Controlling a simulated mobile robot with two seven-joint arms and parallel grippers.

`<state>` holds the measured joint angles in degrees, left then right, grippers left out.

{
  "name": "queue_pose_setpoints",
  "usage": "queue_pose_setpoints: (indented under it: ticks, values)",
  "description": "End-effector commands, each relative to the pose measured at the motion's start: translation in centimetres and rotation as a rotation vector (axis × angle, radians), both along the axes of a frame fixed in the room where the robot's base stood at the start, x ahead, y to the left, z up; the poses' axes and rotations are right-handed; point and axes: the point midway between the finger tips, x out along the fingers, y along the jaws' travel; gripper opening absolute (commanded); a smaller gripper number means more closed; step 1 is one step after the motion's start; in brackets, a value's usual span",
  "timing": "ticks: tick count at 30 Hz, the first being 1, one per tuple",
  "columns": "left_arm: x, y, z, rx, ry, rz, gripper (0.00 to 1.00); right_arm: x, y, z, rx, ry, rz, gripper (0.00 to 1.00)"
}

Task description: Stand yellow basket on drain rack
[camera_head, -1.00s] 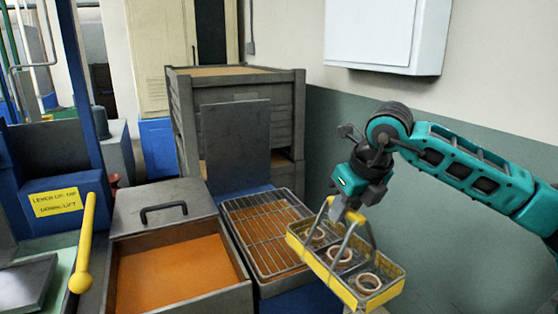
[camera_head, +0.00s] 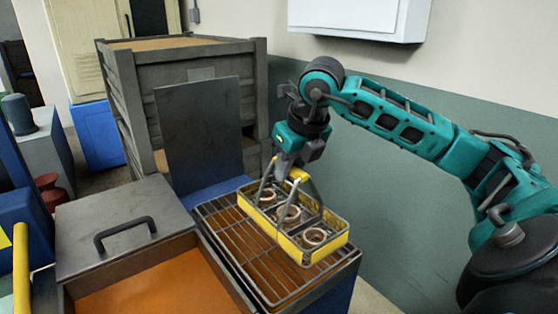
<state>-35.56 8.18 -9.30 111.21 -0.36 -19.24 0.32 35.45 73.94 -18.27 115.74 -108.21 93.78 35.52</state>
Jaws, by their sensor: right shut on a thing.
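The yellow basket (camera_head: 285,241) is a long tray with grey handle bars and a yellow grip, holding three copper-coloured rings. My right gripper (camera_head: 290,174) is shut on the basket's handle from above. The basket is upright and over the drain rack (camera_head: 226,238), a wire grid above a rust-brown pan. The basket covers the rack's right part. I cannot tell whether its underside touches the wires. My left gripper is not in view.
Left of the rack is an open bin of orange liquid (camera_head: 160,283) with a grey handled lid (camera_head: 122,225). A dark upright panel (camera_head: 199,137) and a stacked grey crate (camera_head: 190,75) stand behind. A wall cabinet (camera_head: 360,15) hangs above the arm.

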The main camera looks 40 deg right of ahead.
Motion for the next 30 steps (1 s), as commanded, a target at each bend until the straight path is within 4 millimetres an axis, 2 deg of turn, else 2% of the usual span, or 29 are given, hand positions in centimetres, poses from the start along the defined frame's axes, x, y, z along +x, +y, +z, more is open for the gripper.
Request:
queue_pose_setpoints:
  ticks: [4, 9, 12, 18, 30]
  values:
    - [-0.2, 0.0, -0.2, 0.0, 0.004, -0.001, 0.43, 0.0, 0.0, -0.6, -0.001, -0.002, 0.0, 0.0]
    - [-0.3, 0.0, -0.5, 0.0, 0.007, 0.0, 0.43, 0.0, 0.0, -2.3, -0.002, 0.0, -0.001, 0.0]
    - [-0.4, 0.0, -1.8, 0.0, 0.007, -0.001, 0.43, 0.0, 0.0, -3.8, 0.0, -0.004, 0.0, 0.0]
    - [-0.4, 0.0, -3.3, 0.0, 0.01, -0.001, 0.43, 0.0, 0.0, -5.5, -0.001, -0.003, 0.0, 0.0]
    - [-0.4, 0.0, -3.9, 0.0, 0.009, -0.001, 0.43, 0.0, 0.0, -6.4, -0.001, -0.005, 0.0, 0.0]
